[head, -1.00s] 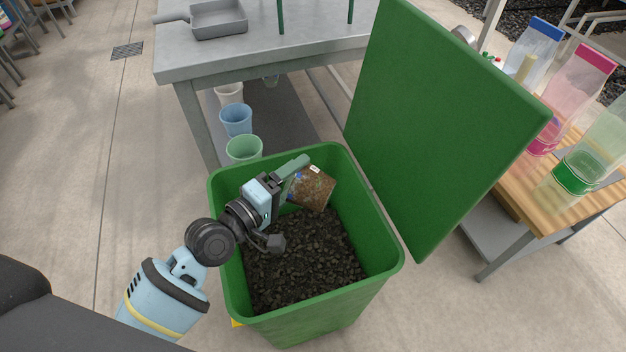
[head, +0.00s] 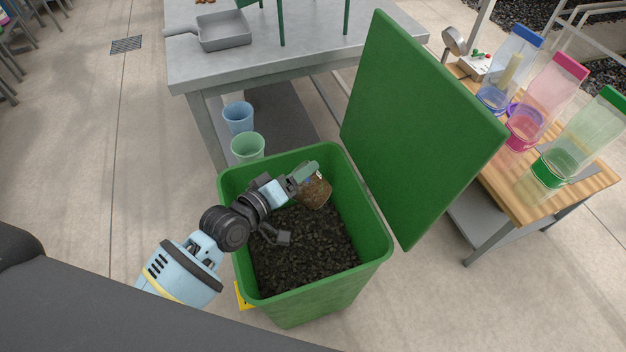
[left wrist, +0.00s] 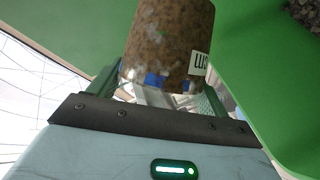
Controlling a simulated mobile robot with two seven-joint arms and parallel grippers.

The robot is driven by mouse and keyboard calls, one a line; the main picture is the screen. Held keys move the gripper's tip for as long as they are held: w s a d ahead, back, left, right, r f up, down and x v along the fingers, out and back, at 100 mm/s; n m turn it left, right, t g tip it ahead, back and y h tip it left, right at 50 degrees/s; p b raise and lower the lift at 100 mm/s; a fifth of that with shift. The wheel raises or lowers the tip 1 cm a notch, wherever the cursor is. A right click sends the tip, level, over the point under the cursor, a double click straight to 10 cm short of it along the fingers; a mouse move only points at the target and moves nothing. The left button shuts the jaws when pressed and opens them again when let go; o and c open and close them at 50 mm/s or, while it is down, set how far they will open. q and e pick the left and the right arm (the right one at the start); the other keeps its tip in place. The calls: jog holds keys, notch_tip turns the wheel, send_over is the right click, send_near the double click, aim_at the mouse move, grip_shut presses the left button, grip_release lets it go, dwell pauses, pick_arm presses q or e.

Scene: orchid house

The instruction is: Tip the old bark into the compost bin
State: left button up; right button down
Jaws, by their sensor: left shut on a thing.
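The green compost bin (head: 232,262) stands open with its lid (head: 420,135) raised on the right. Dark bark (head: 310,250) covers the inside low down. My left gripper (head: 308,178) reaches over the near left rim into the bin's mouth. It is shut on a clear pot of brown bark (head: 317,192), held above the dark bark. In the left wrist view the pot (left wrist: 168,40) sits between the fingers, with a white label and blue marks, and brown bark shows through its wall. Whether bark is leaving the pot cannot be told. My right gripper is not in view.
A grey bench (head: 210,68) behind the bin carries a grey tray (head: 224,32). A blue pot (head: 238,117) and a green pot (head: 247,147) stand under it. A wooden-topped table (head: 540,190) with tall clear containers is at the right.

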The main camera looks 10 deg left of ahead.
pick_arm(q)
jog(key=shift+r+m+p, duration=0.35)
jog(key=shift+m+p, duration=0.05)
jog(key=shift+p, duration=0.1)
jog(key=shift+f+y, duration=0.2)
jog(key=shift+y, duration=0.1)
jog(key=shift+r+p, duration=0.2)
jog(key=shift+p, duration=0.2)
jog(key=m+p, duration=0.1)
jog(key=p, duration=0.1)
jog(key=r+m+y+p, duration=0.1)
jog(key=shift+m+p, duration=0.3)
jog(key=shift+p, duration=0.05)
jog(key=shift+m+y+p, duration=0.3)
jog(key=shift+m+p, duration=0.1)
jog(key=shift+f, duration=0.1)
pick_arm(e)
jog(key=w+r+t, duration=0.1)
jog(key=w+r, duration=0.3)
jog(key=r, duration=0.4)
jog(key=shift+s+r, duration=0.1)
